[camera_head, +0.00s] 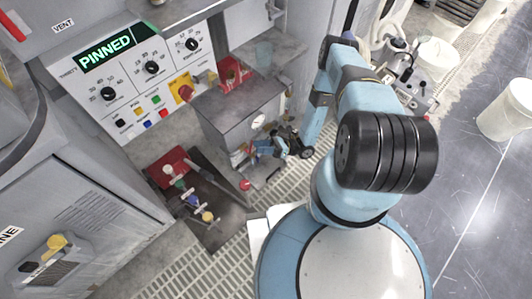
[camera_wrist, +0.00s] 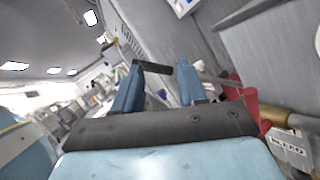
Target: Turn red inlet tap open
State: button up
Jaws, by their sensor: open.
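My gripper (camera_head: 262,148) is in front of the grey cabinet (camera_head: 236,118) in the head view, low by its lower edge. In the wrist view my gripper (camera_wrist: 157,80) has its two blue fingers apart. A dark bar (camera_wrist: 154,67) crosses between the fingertips, and a grey rod (camera_wrist: 216,80) runs from behind the right finger toward a red part (camera_wrist: 243,100). They look like one lever, but I cannot tell for sure. The red part sits beside a brass pipe (camera_wrist: 280,117), right of the right finger. In the head view my gripper largely hides this spot.
A small red knob (camera_head: 245,185) is on a low plate below my gripper. A dark tray (camera_head: 217,224) with small coloured taps and a red block (camera_head: 172,165) lies left. The control panel (camera_head: 140,75) reads PINNED. A white bucket (camera_head: 508,108) stands on open floor at right.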

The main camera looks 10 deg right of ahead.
jog(key=s, duration=0.1)
jog(key=s+d+r, duration=0.1)
jog(key=s, duration=0.1)
jog(key=s+r, duration=0.1)
jog(key=shift+s+d, duration=0.15)
jog(key=shift+s, duration=0.05)
jog(key=shift+c, duration=0.4)
